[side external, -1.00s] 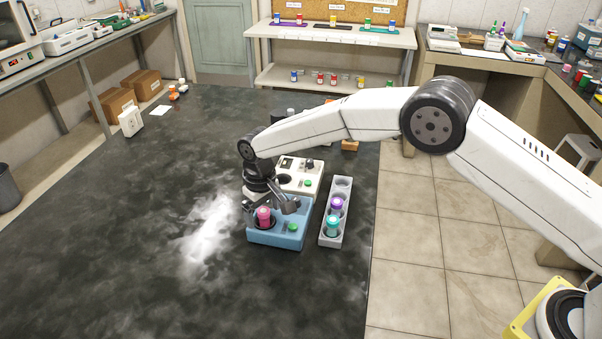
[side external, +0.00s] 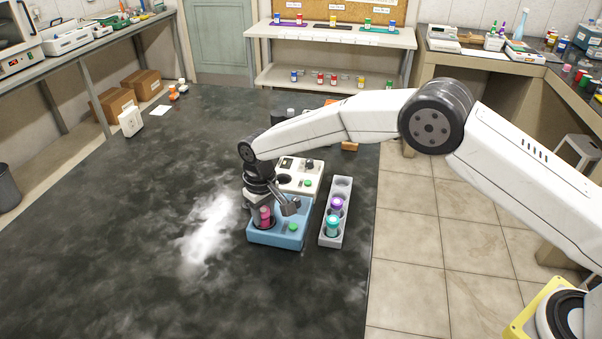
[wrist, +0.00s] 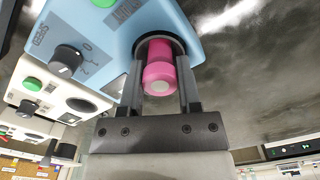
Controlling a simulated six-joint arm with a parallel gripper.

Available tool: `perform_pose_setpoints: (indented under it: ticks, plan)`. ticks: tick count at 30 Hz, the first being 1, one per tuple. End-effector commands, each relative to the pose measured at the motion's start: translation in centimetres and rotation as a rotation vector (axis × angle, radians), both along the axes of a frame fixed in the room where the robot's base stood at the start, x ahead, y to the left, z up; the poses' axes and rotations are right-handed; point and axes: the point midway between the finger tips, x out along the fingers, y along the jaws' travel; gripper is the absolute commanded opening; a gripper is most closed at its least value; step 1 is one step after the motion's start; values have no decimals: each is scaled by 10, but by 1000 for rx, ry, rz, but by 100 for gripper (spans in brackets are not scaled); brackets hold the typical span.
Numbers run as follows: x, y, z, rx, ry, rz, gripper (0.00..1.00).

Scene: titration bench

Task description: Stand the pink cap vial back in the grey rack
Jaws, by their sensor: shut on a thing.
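The pink cap vial (side external: 265,216) stands in the round well of the blue device (side external: 262,236). In the wrist view the pink cap (wrist: 160,72) sits between my two fingers, with its lower part inside the well of the blue device (wrist: 95,30). My gripper (side external: 264,210) is shut on the pink cap vial; it also shows in the wrist view (wrist: 161,85). The grey rack (side external: 328,240) stands just right of the blue device. It holds a purple cap vial (side external: 337,203) and a teal cap vial (side external: 333,224). Empty slots show toward its far end and at its near end.
A white device (side external: 300,174) with a green button and a dark knob stands directly behind the blue one. A small orange-brown block (side external: 350,146) lies farther back. The dark bench ends just right of the rack. The bench to the left (side external: 130,240) is clear.

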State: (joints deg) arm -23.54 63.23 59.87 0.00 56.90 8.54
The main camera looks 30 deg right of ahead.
Motion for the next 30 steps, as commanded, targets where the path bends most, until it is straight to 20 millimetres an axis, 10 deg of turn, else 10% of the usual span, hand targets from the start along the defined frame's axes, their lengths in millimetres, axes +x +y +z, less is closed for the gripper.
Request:
perform_pose_setpoints:
  ticks: [30]
  plan:
    - [0,0,38,0,0,0,0]
